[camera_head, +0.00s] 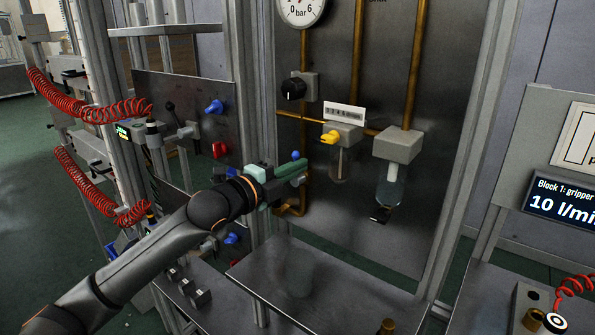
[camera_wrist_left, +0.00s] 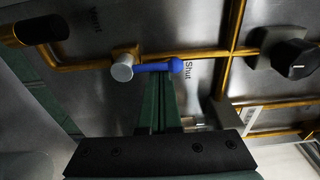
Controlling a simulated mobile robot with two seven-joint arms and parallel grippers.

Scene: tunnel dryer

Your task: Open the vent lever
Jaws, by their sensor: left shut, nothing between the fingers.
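The vent lever (camera_wrist_left: 155,67) is a blue handle with a ball tip on a silver hub (camera_wrist_left: 122,68), set in a brass pipe on the metal panel. In the left wrist view it lies roughly level, its tip beside the word "Shut". Its blue tip (camera_head: 295,155) also shows in the head view, just above my fingers; the rest is hidden there. My left gripper (camera_head: 302,178) is shut and empty, its green fingers (camera_wrist_left: 165,105) right by the lever, seen just below it in the wrist view. I cannot tell whether they touch. My right gripper is not in view.
A black knob (camera_head: 293,88), a yellow-handled valve (camera_head: 330,138) and a filter bowl (camera_head: 390,185) are on the panel to the right. A metal shelf (camera_head: 320,290) juts out below. A metal post (camera_head: 255,80) stands left of the panel. Red coiled hoses (camera_head: 85,110) hang at left.

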